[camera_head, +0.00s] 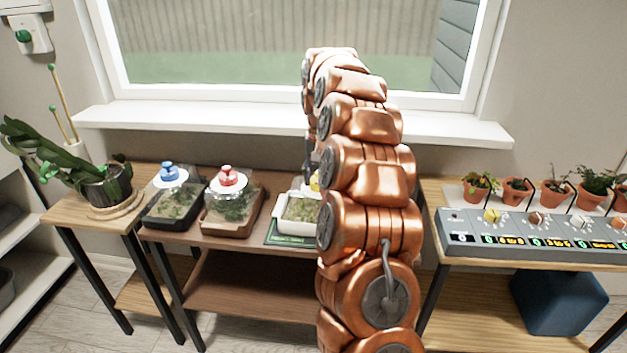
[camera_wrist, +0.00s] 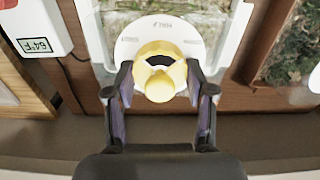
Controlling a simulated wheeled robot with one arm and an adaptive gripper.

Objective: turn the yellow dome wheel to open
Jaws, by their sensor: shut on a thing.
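The yellow dome wheel (camera_wrist: 160,50) sits on a round white plate (camera_wrist: 130,40) on top of a clear dome. In the wrist view my gripper (camera_wrist: 160,78) has one finger on each side of the wheel and is shut on it. In the head view only a sliver of the yellow wheel (camera_head: 315,183) shows beside my copper arm. Its white tray (camera_head: 292,226) with greenery stands on the brown table. My arm hides the gripper and most of this dome in the head view.
Two more domes stand to the left, with a blue wheel (camera_head: 169,172) and a red wheel (camera_head: 228,177). A potted orchid (camera_head: 108,185) is farther left. A grey control panel (camera_head: 540,238) and several small pots are at right. A thermometer (camera_wrist: 36,30) lies near my gripper.

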